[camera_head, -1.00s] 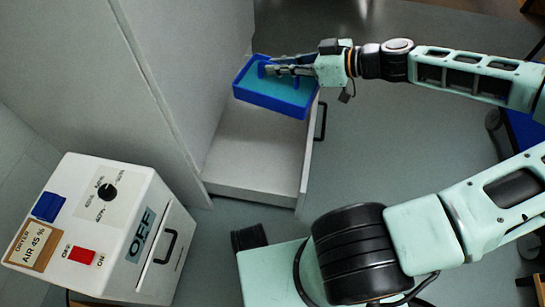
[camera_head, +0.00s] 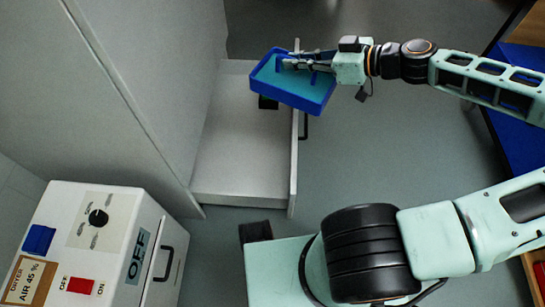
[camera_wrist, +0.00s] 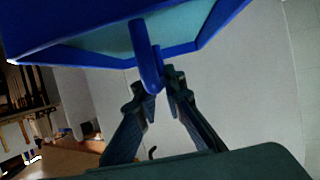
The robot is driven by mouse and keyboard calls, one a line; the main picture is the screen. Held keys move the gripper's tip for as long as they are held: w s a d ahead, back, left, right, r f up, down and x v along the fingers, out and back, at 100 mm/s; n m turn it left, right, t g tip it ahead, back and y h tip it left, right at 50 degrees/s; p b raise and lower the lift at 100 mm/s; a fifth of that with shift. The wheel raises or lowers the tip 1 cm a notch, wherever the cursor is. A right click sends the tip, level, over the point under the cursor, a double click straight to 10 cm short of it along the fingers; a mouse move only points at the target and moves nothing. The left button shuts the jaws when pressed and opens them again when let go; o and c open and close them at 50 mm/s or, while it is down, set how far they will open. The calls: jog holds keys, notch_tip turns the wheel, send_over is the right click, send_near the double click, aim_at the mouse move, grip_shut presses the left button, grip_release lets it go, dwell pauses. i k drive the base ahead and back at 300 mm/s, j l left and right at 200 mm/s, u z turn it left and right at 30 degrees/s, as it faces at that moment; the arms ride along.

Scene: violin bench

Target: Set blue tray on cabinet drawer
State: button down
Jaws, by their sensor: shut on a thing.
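The blue tray (camera_head: 290,99) has a teal inside and hangs in my gripper, slightly tilted. In the head view it shows over the far right part of the open cabinet drawer (camera_head: 240,155), with its right side past the drawer front. Its height above the drawer is hard to judge. My gripper (camera_head: 288,64) is shut on the tray's upright blue handle. The wrist view shows the fingers (camera_wrist: 156,82) closed around the handle (camera_wrist: 148,60), with the tray (camera_wrist: 60,45) beyond. The tray hides the far part of the drawer.
The grey cabinet (camera_head: 130,80) stands left of the drawer. A white dryer box (camera_head: 120,245) with a red switch is at lower left. A small dark thing (camera_head: 268,102) shows just below the tray's left edge; I cannot tell what it is. Open floor (camera_head: 380,150) lies right of the drawer.

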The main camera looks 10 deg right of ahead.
aim_at(266, 161)
jog(key=l+z, duration=0.15)
jog(key=z, duration=0.15)
jog(key=l+z, duration=0.1)
jog(key=z, duration=0.25)
jog(key=i+l+z, duration=0.3)
jog(key=l, duration=0.25)
jog(key=i+l+u, duration=0.15)
jog(key=i, duration=0.25)
jog(key=i+l+u, duration=0.2)
jog(key=i+u, duration=0.2)
jog(key=u, duration=0.25)
jog(key=i+u, duration=0.2)
jog(key=u, duration=0.25)
jog(key=i+l+u, duration=0.15)
jog(key=u, duration=0.3)
jog(key=i+l+u, duration=0.15)
jog(key=u, duration=0.3)
jog(key=i+l+u, duration=0.1)
jog(key=l+u, duration=0.35)
jog(key=i+l+u, duration=0.1)
jog(key=u, duration=0.35)
jog(key=l+u, duration=0.45)
jog(key=i+l+u, duration=0.1)
jog(key=l+u, duration=0.35)
jog(key=j, duration=0.1)
